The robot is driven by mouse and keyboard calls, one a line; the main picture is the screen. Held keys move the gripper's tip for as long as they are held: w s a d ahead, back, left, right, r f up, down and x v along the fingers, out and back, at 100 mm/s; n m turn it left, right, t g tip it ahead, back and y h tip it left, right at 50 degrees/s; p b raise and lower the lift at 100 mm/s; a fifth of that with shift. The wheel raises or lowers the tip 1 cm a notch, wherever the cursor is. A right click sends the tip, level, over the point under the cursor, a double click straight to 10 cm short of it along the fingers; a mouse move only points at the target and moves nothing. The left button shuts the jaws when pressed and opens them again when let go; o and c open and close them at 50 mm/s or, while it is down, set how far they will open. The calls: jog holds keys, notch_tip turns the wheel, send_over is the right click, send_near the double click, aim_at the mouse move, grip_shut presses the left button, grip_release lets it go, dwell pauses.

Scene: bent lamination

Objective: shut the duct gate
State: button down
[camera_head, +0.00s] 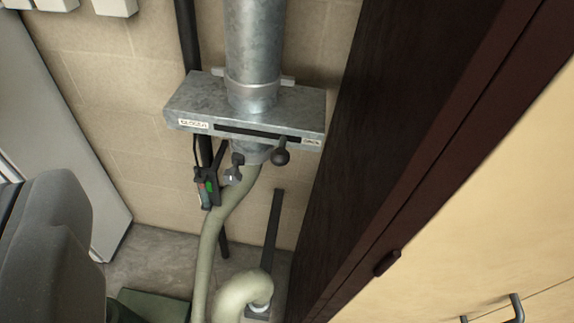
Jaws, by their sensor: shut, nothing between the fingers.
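The duct gate is a flat galvanized metal box (185,101) around a round vertical duct (253,45) in front of the block wall. A dark slot (250,131) runs along its front face. A black ball knob (281,157) hangs just below the slot, towards its right end. A white label (194,124) sits at the slot's left end, and its lettering looks like a form of "closed". A smaller label (311,141) at the right end is too small to read. I cannot make out my gripper in this view.
A dark device with red and green spots (207,190) and a metal clamp (234,169) hang below the gate. A pale hose (207,255) runs down. A dark wooden upright (375,130) stands close on the right, and a rounded grey body (45,240) fills the lower left.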

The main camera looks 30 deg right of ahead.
jog(key=w+a+f+m+t+y+p, duration=0.1)
jog(key=w+a+m+t+y+p, duration=0.3)
jog(key=w, duration=1)
jog(key=w+d+f+m+h, duration=0.3)
jog(key=w+f+m+h, duration=0.45)
jog(key=m, duration=0.35)
jog(key=m+g+h+p, duration=0.3)
jog(key=m+g+h, duration=0.8)
jog(key=m+h, duration=0.3)
send_near(281, 149)
jog(key=s+y, duration=0.1)
jog(key=s, duration=0.3)
jog(key=x, duration=1)
jog(key=shift+f+m, duration=0.25)
jog(key=shift+m, duration=0.05)
jog(key=shift+y, duration=0.25)
jog(key=shift+w, duration=0.15)
